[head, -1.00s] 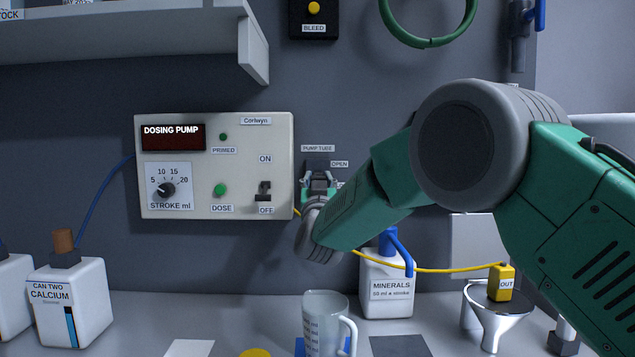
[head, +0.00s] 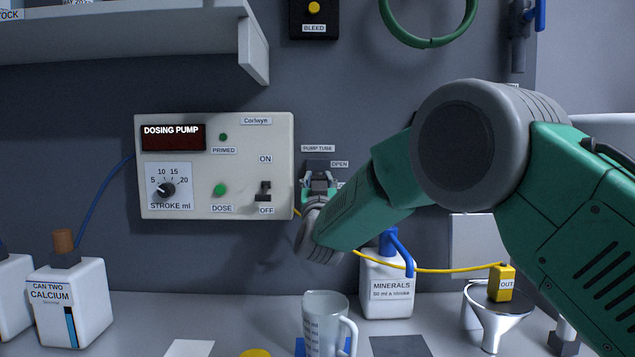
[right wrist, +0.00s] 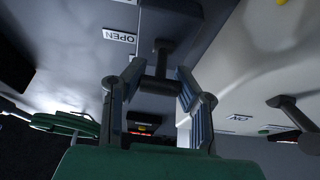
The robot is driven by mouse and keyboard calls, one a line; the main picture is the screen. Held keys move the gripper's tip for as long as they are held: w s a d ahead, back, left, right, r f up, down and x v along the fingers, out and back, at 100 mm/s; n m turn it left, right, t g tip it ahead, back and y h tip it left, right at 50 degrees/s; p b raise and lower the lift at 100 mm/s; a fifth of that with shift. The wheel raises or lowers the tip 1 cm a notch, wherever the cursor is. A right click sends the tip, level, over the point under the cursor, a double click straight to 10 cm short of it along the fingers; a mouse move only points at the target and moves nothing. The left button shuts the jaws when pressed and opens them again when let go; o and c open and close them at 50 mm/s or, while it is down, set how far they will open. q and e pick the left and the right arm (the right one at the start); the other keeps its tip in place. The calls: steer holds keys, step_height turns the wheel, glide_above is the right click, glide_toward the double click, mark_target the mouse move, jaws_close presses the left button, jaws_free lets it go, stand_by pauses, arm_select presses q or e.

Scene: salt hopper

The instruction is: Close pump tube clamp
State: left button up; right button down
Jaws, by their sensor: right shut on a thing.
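The pump tube clamp (head: 318,165) is a dark fitting on the grey wall, right of the dosing pump box. Labels "PUMP TUBE" and "OPEN" sit above and beside it. My right gripper (head: 318,181) is at the clamp, shut on its dark lever. In the right wrist view the lever (right wrist: 162,56) stands between the two fingertips (right wrist: 160,72), near the "OPEN" label. My own gripper and arm hide the lower part of the clamp in the head view. My left gripper is not in view.
The dosing pump box (head: 215,132) is close on the left, with a knob and a switch. A yellow tube (head: 440,270) runs below my right arm. A minerals bottle (head: 387,302), a clear jug (head: 322,318) and a funnel (head: 497,318) stand on the bench.

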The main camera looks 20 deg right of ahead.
steer(key=c, duration=1.2)
jaws_free()
steer(key=shift+a+f, duration=0.1)
steer(key=shift+f, duration=0.25)
steer(key=shift+o, duration=0.2)
steer(key=shift+r, duration=0.1)
steer(key=v, duration=1.2)
